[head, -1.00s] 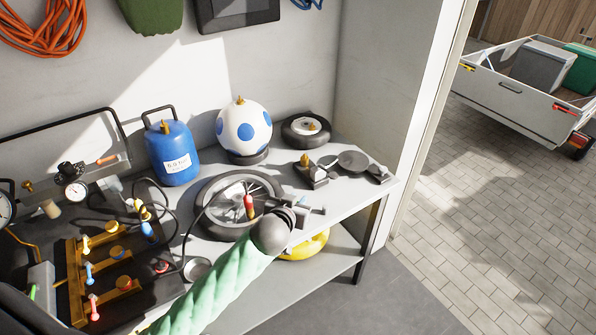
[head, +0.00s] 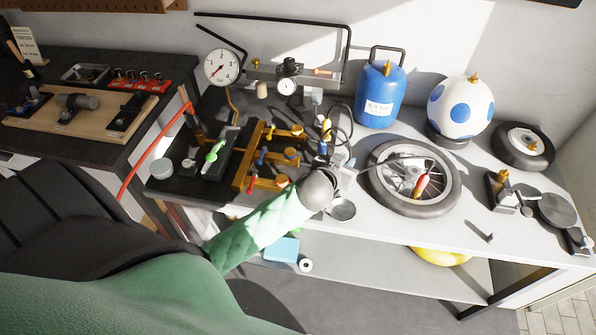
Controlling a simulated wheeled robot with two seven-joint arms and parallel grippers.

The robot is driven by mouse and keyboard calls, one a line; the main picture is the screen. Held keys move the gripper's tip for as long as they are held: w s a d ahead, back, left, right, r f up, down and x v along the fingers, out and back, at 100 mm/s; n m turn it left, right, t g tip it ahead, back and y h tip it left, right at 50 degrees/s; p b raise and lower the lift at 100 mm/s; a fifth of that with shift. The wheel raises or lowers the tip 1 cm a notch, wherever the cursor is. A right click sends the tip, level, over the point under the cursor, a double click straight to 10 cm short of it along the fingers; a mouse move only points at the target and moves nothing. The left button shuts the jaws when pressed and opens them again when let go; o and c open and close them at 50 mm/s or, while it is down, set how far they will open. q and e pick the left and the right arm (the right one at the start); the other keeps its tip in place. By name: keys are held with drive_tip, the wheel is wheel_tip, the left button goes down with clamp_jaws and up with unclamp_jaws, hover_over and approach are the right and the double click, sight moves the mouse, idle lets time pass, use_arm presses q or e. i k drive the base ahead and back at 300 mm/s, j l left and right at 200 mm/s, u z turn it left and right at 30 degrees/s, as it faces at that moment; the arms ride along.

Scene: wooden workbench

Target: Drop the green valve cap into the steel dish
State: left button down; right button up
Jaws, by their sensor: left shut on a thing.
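My left gripper (head: 346,168) is above the bench between the brass manifold and the spoked wheel, mostly behind its own wrist. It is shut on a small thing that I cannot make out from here. The steel dish (head: 342,210) sits on the grey bench just nearer than the gripper, partly covered by my wrist. I cannot pick out the green valve cap; the gripper and wrist hide the spot between the fingers. My right gripper is out of view.
The spoked wheel (head: 447,198) lies flat right of the gripper, with a red-handled tool (head: 421,187) on it. The brass manifold (head: 243,170) with coloured levers is on the left. A blue tank (head: 381,97) and spotted ball (head: 462,106) stand behind.

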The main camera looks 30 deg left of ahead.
sight(339, 215)
drive_tip(key=i+u, duration=0.1)
drive_tip(key=u, duration=0.25)
drive_tip(key=i+l+u, duration=0.1)
drive_tip(key=u, duration=0.25)
drive_tip(key=k+l+u, duration=0.1)
drive_tip(key=l, duration=0.3)
drive_tip(key=k+l, duration=0.15)
drive_tip(key=l, duration=0.25)
drive_tip(key=k+l+u, duration=0.15)
drive_tip(key=l, duration=0.2)
drive_tip(key=k+l, duration=0.1)
drive_tip(key=l, duration=0.3)
drive_tip(key=k+l+u, duration=0.15)
drive_tip(key=l, duration=0.2)
drive_tip(key=k+l, duration=0.15)
drive_tip(key=l, duration=0.25)
drive_tip(key=u, duration=0.8)
